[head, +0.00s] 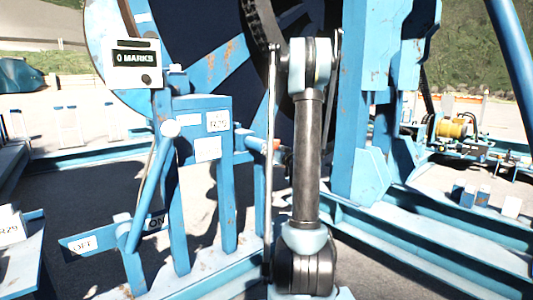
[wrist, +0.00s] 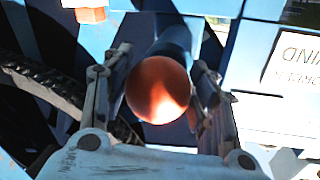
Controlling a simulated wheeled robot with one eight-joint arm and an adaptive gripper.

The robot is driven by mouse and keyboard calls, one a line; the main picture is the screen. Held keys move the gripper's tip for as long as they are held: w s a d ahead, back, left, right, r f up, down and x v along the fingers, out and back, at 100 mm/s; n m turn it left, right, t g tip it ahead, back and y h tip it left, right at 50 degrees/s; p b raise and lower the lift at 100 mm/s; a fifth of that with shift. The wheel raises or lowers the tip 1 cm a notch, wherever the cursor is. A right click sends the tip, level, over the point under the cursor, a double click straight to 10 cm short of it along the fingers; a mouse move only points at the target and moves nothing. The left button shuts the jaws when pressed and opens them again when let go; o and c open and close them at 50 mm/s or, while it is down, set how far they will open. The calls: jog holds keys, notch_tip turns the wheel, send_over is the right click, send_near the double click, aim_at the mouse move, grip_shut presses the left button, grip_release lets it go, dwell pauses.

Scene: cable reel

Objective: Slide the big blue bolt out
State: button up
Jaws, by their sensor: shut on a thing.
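The big blue bolt (wrist: 158,90) has a round orange end that faces the camera in the wrist view. Its blue shaft runs back from that end toward the blue frame. My gripper (wrist: 160,72) has one finger on each side of the bolt and is shut on it just behind the orange end. In the head view the bolt (head: 250,142) sticks out sideways from the right side of the blue stand. My arm hides most of the gripper there.
The blue stand (head: 205,115) carries labels, one reading "WIND" in the wrist view (wrist: 295,60). A display box (head: 135,62) reads "0 MARKS". A lever (head: 150,190) stands by plates marked OFF and ON. The large reel (head: 215,65) is behind, and a blue post (head: 365,100) stands right of my arm.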

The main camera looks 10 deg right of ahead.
jog(key=shift+s+d, duration=0.15)
jog(key=shift+s, duration=0.05)
jog(key=o, duration=1.5)
jog(key=v, duration=1.2)
